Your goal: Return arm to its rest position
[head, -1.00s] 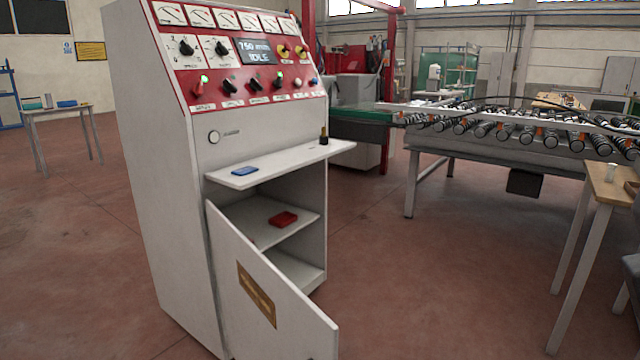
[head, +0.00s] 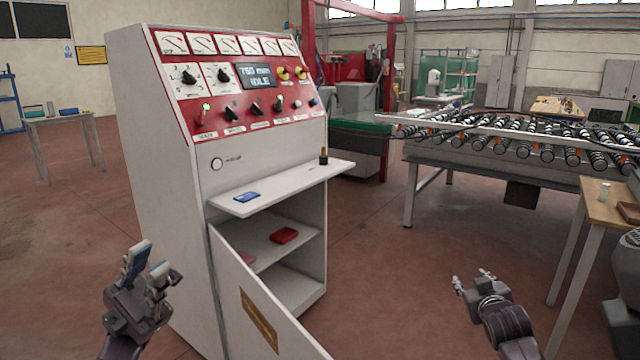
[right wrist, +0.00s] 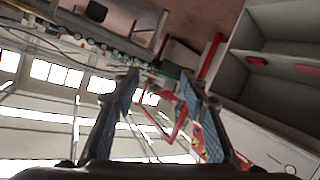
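My left gripper (head: 151,272) is at the lower left of the head view, in front of the left side of the white control cabinet. Its fingers are apart with nothing between them. My right gripper (head: 472,280) is at the lower right, over open floor to the right of the cabinet. In the right wrist view its two blue-padded fingers (right wrist: 158,105) stand wide apart with nothing between them. Neither gripper touches anything visible.
The control cabinet (head: 150,150) has its lower door (head: 250,300) open toward me. A blue item (head: 246,197) lies on its ledge, a red item (head: 284,235) on the inner shelf. A roller conveyor (head: 480,165) and wooden table (head: 600,185) stand right. Floor between is clear.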

